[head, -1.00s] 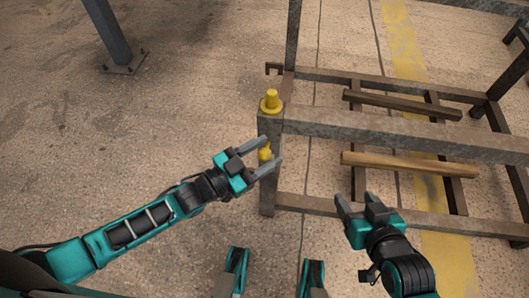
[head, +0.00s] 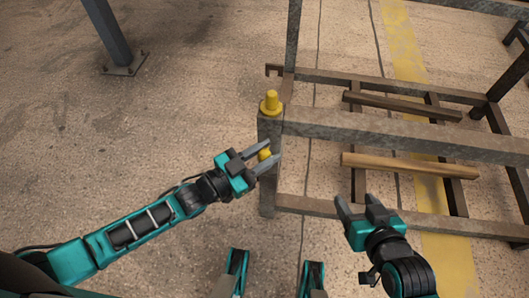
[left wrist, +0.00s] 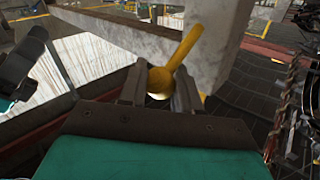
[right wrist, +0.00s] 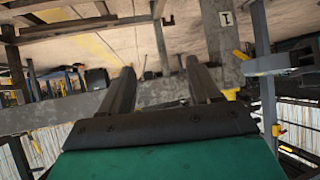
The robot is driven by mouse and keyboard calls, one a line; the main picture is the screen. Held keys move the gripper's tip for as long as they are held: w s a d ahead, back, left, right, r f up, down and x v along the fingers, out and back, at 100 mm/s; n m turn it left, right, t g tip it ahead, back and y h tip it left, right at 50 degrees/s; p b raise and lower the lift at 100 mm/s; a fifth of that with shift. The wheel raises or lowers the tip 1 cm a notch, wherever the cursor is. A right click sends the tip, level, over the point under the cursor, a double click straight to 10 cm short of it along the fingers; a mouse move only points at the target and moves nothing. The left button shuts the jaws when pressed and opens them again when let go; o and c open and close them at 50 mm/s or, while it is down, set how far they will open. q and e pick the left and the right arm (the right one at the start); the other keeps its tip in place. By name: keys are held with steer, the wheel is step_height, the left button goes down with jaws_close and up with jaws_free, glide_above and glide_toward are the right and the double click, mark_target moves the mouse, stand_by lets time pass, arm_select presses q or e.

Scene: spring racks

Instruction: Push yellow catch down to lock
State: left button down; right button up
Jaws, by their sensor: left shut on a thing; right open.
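The yellow catch (head: 264,155) sits on the near face of the rack's grey corner post (head: 268,192), low under the post top. In the left wrist view the catch (left wrist: 187,45) is a yellow bar with a round knob, slanting up to the right. My left gripper (head: 268,154) is shut on the knob, with one finger on each side; in the left wrist view its fingers (left wrist: 159,88) flank the knob. My right gripper (head: 359,203) is open and empty to the right, in front of the rack; its fingers (right wrist: 162,88) are apart in the right wrist view.
A yellow stepped cap (head: 271,103) stands on top of the post. A grey rail (head: 400,133) runs right from it. Wooden bars (head: 410,165) lie across the rack's lower frame. A dark column (head: 107,35) stands at the upper left. The floor on the left is clear.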

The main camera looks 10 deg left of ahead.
arm_select(q)
steer(key=shift+f, duration=0.1)
arm_select(e)
steer(key=shift+f, duration=0.1)
arm_select(q)
steer(key=shift+s+f+m+t+h+b, duration=0.3)
steer(key=shift+f+m+h+b, duration=0.65)
steer(key=shift+b, duration=0.6)
steer(key=shift+s+f+m+t+h+b, duration=0.15)
steer(key=shift+s+f+m+h+b, duration=0.15)
steer(key=shift+f+m+h+b, duration=0.7)
steer(key=shift+s+f+m+t+h+b, duration=0.4)
steer(key=shift+m+b, duration=0.75)
steer(key=shift+b, duration=0.9)
arm_select(e)
step_height(320, 180, down, 6)
steer(key=a, duration=0.1)
steer(key=shift+w+a+y, duration=0.3)
steer(key=shift+a, duration=0.1)
arm_select(q)
steer(key=shift+w+f, duration=0.1)
steer(key=shift+f, duration=0.15)
arm_select(e)
steer(key=shift+r, duration=0.2)
